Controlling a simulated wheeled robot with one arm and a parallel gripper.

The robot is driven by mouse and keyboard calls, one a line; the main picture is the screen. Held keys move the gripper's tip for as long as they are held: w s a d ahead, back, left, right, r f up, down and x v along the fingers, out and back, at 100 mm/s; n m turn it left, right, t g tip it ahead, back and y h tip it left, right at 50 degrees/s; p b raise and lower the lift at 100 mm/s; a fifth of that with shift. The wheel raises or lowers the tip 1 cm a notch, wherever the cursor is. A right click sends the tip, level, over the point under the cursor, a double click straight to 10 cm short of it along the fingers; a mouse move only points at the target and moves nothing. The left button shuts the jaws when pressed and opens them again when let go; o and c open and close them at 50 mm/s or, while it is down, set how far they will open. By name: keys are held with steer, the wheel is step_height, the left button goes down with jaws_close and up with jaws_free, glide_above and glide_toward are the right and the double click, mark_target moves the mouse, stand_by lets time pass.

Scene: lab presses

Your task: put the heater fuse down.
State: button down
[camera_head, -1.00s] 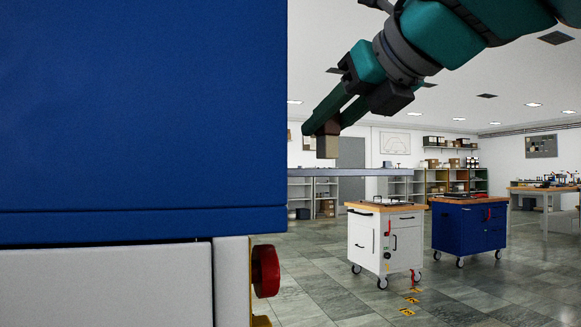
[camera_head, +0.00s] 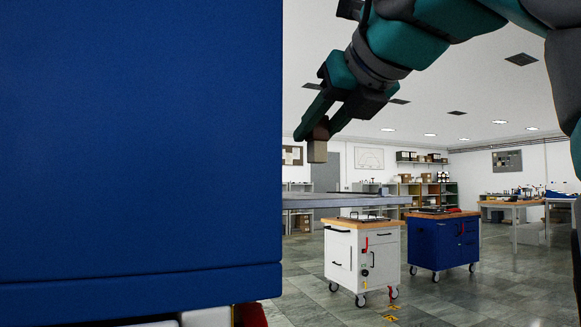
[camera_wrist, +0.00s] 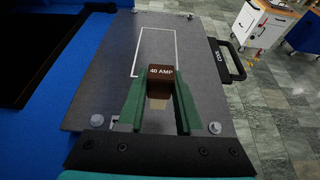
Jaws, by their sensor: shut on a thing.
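The heater fuse is a small brown block with a paler lower part, marked "40 AMP" (camera_wrist: 160,72). My gripper (camera_wrist: 160,88) is shut on it, with one green finger on each side. In the head view the fuse (camera_head: 317,152) hangs below my gripper (camera_head: 318,125), above a thin grey shelf (camera_head: 345,201). The wrist view looks down on a grey plate (camera_wrist: 100,75) with a white outlined rectangle (camera_wrist: 176,45) beyond the fuse. The fuse seems apart from the plate; its underside is hidden.
A large blue panel (camera_head: 140,140) fills the left of the head view. A black handle (camera_wrist: 226,60) sits on the plate's right edge. A white cart (camera_head: 350,255) and a blue cart (camera_head: 440,240) stand on the tiled floor behind.

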steer(key=w, duration=0.3)
steer(key=w+p, duration=0.1)
steer(key=w, duration=0.5)
steer(key=shift+w+a+f+p, duration=0.15)
steer(key=shift+w+f+p, duration=0.05)
steer(key=shift+f+p, duration=0.2)
steer(key=shift+f, duration=0.1)
steer(key=shift+a+f, duration=0.15)
steer(key=shift+f, duration=0.05)
steer(key=shift+s+f, duration=0.1)
steer(key=shift+f, duration=1.35)
steer(key=shift+f+b, duration=0.25)
steer(key=shift+b, duration=0.1)
steer(key=c, duration=0.6)
jaws_free()
steer(key=shift+r, duration=0.15)
